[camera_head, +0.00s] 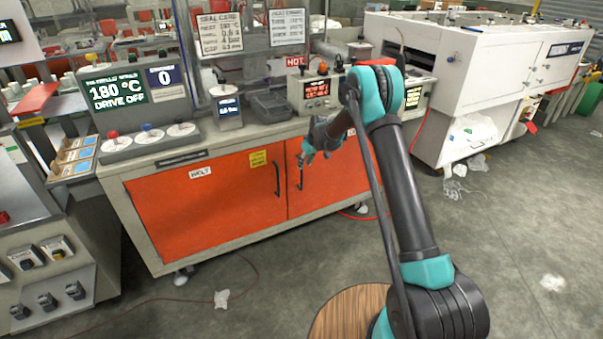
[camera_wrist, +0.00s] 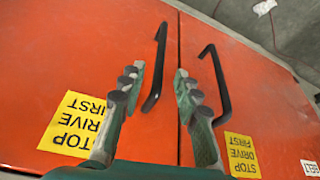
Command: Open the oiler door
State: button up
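Two orange cabinet doors sit side by side under the bench, both closed: a left door (camera_head: 205,210) and a right door (camera_head: 335,178). No label reading "oiler" is legible on either. The left door has a black handle (camera_head: 277,179); the right door's handle (camera_head: 299,172) is close to my gripper (camera_head: 306,157). The wrist view is upside down. There my gripper (camera_wrist: 160,70) is open, and the right door's handle (camera_wrist: 155,68) appears between its fingers. The left door's handle (camera_wrist: 217,85) is outside them. I cannot tell whether the fingers touch a handle.
The bench top above carries a display box (camera_head: 135,100) and a control box (camera_head: 318,90). Yellow stop signs (camera_wrist: 75,123) are on the doors. A white machine (camera_head: 470,80) stands at right. A red cable (camera_head: 352,215) lies on the floor. Floor in front of the left door is mostly clear.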

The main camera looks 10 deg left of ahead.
jog(key=x, duration=0.7)
jog(key=shift+f, duration=0.1)
grip_shut()
dwell(0.3)
